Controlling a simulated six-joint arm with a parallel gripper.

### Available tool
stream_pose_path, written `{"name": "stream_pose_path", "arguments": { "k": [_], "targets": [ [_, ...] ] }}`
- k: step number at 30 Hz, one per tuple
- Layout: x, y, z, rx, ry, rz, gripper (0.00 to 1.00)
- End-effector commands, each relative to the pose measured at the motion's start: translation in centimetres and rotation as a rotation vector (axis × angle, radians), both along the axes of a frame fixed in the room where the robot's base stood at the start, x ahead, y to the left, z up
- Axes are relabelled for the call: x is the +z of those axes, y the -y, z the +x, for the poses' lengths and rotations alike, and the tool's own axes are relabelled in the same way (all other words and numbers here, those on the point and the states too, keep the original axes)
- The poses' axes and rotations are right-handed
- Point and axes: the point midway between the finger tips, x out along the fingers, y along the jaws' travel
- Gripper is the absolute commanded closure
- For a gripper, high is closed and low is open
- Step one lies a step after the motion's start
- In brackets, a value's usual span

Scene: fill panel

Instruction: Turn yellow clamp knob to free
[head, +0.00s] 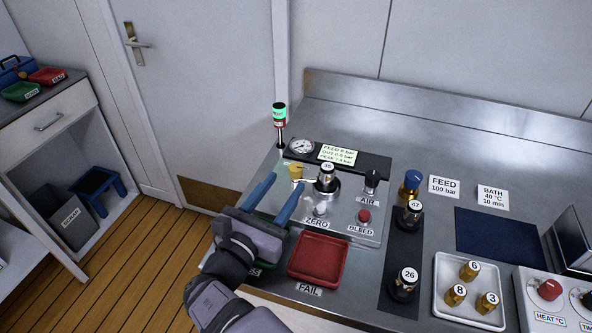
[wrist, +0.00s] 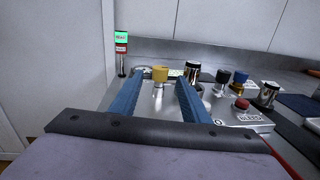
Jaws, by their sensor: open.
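The yellow clamp knob (head: 297,171) stands on the left part of the steel fill panel (head: 345,215), beside the fitting marked 35 (head: 327,178). It also shows in the wrist view (wrist: 160,75), between my blue fingers and beyond their tips. My gripper (head: 281,187) is open and empty, reaching over the panel's front left from the lower left. Its fingertips are close to the knob, one on each side in the wrist view; I see no contact. Which way the knob is set cannot be told.
The AIR knob (head: 372,178), red BLEED button (head: 364,215) and ZERO knob (head: 320,208) are on the panel. A red FAIL tray (head: 318,258) lies in front. A gauge (head: 301,146) and lit green lamp (head: 279,112) stand behind. Black fittings marked 47 (head: 412,214) and 26 (head: 405,283) are right.

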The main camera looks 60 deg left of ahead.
Motion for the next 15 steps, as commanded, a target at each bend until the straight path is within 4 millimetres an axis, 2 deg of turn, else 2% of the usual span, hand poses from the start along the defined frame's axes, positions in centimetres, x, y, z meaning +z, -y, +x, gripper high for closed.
{"name": "stream_pose_path", "arguments": {
  "k": [15],
  "targets": [
    [0.0, -3.6, 4.8, -0.002, -0.002, -0.001, 0.58]
  ]
}}
